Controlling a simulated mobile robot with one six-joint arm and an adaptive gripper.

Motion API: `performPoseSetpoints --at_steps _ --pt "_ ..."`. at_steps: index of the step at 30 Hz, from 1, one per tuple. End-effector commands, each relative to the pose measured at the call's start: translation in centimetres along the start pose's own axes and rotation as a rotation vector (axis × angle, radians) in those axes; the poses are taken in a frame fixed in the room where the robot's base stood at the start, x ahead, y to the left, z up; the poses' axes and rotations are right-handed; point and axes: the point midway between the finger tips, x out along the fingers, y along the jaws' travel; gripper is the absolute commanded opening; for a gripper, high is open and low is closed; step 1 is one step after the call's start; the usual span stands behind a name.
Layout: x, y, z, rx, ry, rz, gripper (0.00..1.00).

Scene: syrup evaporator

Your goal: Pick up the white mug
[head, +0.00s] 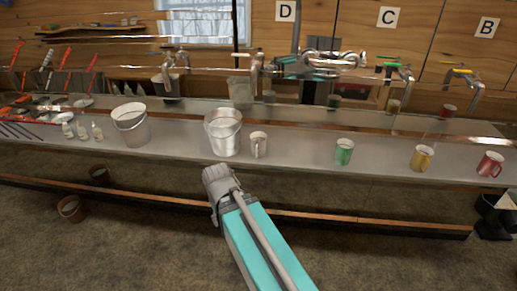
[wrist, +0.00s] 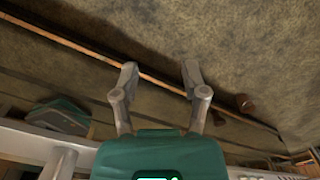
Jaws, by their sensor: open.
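The white mug (head: 258,145) stands upright on the long metal counter (head: 300,170) in the head view, just right of a metal bucket. Its handle faces the front. My gripper (wrist: 160,74) shows in the wrist view with its two fingers apart and nothing between them. In the head view my arm reaches up from the bottom and ends short of the counter, below and left of the mug. I cannot make out the fingers there. The mug is not visible in the wrist view, which shows mostly floor and a wooden rail.
Metal buckets (head: 223,134) and (head: 130,126) stand left of the mug. Green (head: 344,152), yellow (head: 422,158) and red (head: 490,164) mugs stand apart to its right. A wooden rail (head: 330,218) runs low along the counter's front. Taps (head: 257,72) line the back.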

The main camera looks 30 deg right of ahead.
Motion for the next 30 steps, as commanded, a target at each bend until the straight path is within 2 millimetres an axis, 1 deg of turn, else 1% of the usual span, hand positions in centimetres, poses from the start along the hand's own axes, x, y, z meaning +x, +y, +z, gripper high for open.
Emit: performPoseSetpoints --at_steps 8,9,11,15,16,17,18,19,23,26,30 --pt "0.0 0.0 0.0 0.0 0.0 0.0 0.57" --pt "0.0 0.0 0.0 0.0 0.0 0.0 0.61" --pt "0.0 0.0 0.0 0.0 0.0 0.001 0.72" --pt "0.3 0.3 -0.5 0.0 -0.001 0.023 0.98" --pt "0.4 0.4 -0.6 0.0 -0.001 0.034 1.0" --pt "0.5 0.6 -0.8 0.0 -0.001 0.047 1.0" --pt "0.7 2.3 -1.2 0.005 -0.002 0.067 1.0" --pt "0.8 3.0 -1.5 0.007 -0.002 0.086 1.0" --pt "1.6 4.5 -3.3 0.008 -0.002 0.197 1.0" --pt "2.0 5.8 -5.1 0.011 0.002 0.313 1.0" --pt "2.1 7.7 -8.1 0.014 0.016 0.501 1.0"
